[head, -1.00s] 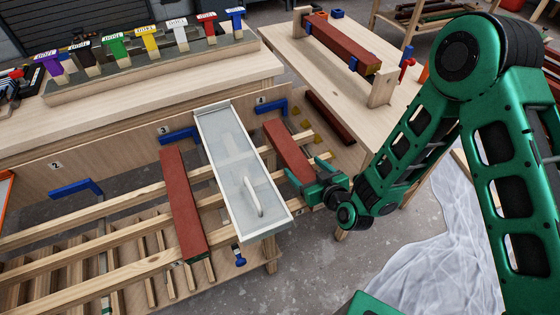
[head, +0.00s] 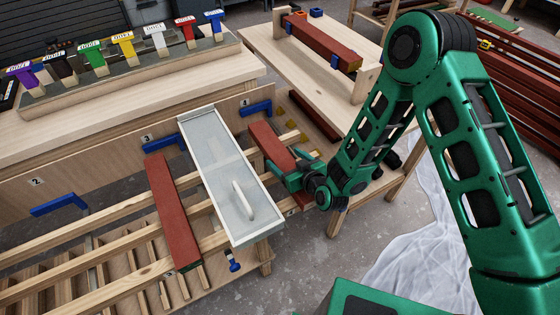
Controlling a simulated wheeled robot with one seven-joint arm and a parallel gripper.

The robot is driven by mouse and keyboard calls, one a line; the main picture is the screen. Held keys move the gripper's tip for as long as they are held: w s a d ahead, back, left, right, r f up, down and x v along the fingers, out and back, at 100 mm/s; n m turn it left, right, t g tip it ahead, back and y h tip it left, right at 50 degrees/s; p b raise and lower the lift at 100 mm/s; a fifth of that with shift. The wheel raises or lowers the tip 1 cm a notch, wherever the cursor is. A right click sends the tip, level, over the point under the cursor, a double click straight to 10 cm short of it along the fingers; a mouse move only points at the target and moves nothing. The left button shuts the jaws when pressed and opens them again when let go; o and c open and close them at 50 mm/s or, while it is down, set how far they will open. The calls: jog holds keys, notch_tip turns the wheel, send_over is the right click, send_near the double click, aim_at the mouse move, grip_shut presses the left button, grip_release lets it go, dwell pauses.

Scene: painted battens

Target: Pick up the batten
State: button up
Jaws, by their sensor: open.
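A red-brown batten (head: 268,144) lies across the wooden rails right of the grey-white tray, below the number 4 plate. My gripper (head: 291,174) is open at this batten's near end, with its green fingers close over or beside it. I cannot tell whether the batten is between the fingers or whether they touch it; the gripper and wrist hide part of that end. A second red-brown batten (head: 173,210) lies across the rails left of the tray. A third (head: 322,44) is held in a wooden stand on the back table.
A shallow grey-white tray (head: 215,160) with a handle lies between the two battens. Blue brackets (head: 256,108) stick out along the bench front. A dark red piece (head: 313,117) lies lower behind. Coloured labelled blocks (head: 124,48) line the bench. Plastic sheeting (head: 425,255) covers floor at right.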

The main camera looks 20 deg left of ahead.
jog(key=shift+a, duration=0.15)
jog(key=c, duration=1.4)
jog(key=shift+c, duration=1.4)
jog(key=shift+r, duration=0.15)
